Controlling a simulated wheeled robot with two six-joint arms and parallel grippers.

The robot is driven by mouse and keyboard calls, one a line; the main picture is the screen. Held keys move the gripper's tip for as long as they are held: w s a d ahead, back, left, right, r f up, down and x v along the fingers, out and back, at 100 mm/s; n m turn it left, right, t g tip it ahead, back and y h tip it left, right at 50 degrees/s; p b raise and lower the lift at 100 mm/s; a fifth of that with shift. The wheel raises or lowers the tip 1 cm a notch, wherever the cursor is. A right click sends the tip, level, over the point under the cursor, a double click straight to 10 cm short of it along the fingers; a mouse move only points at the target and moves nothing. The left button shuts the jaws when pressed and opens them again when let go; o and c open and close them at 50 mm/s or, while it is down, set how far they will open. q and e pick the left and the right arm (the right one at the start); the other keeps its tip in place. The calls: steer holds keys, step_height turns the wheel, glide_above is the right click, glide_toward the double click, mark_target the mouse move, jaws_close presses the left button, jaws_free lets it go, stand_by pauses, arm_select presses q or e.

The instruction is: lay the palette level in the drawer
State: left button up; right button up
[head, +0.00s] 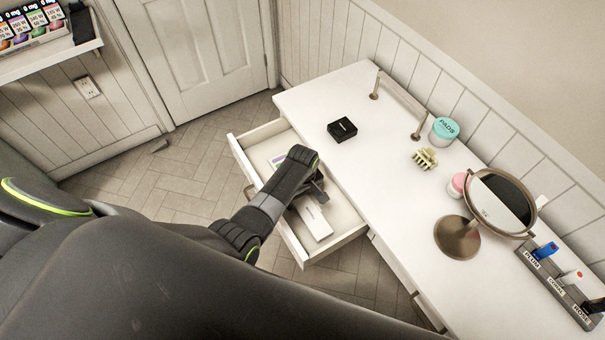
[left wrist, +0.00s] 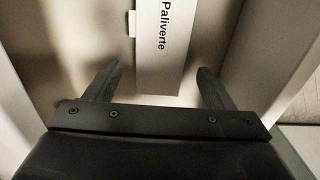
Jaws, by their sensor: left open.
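The drawer (head: 347,226) is pulled open from the white table. A slim white palette (head: 314,220), partly hidden by my left arm, lies inside it toward the near end and looks roughly flat on the drawer floor. In the left wrist view the palette (left wrist: 160,55) reads "Paliverte" and sits ahead of and between the fingertips. My left gripper (left wrist: 157,80) is open and empty, with its fingers apart from the palette. In the head view my left gripper (head: 318,192) is over the drawer, its fingers partly hidden by the wrist. My right gripper is not in view.
A flat item with purple (head: 277,160) lies at the drawer's far end. On the table are a black box (head: 342,130), a hair clip (head: 424,158), a teal jar (head: 443,132), a round mirror (head: 500,203) and a labelled rack (head: 560,282). The table's front middle is clear.

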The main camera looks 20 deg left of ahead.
arm_select(q)
step_height(320, 180, up, 15)
steer(key=p, duration=0.1)
stand_by(0.3)
steer(key=shift+f, duration=0.15)
